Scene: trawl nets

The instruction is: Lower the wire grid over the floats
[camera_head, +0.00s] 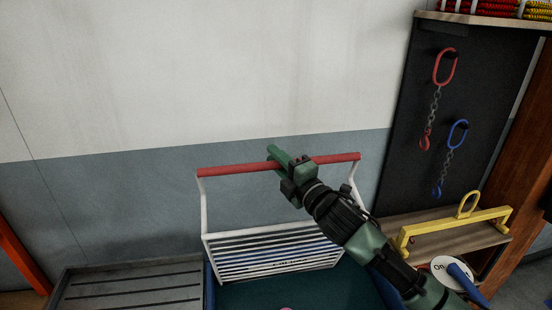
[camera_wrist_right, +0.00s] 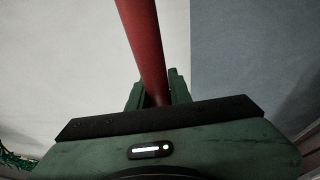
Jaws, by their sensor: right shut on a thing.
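The wire grid (camera_head: 275,252) has white bars, and its side arms rise to a red handle bar (camera_head: 225,170). The grid is tilted, at the back of a teal-lined bin (camera_head: 300,295). My right gripper (camera_head: 285,161) is shut on the red handle near its middle; the right wrist view also shows the red bar (camera_wrist_right: 143,40) between the fingers. A small pink patch (camera_head: 286,308), perhaps a float, shows at the bottom edge of the head view; other floats are out of view. My left gripper is not in view.
A grey slatted surface (camera_head: 130,290) lies left of the bin. To the right, a yellow lifting bar (camera_head: 460,228) sits on a wooden shelf beside a round white sign (camera_head: 452,272). Red (camera_head: 445,66) and blue (camera_head: 458,133) hooks on chains hang on a dark panel.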

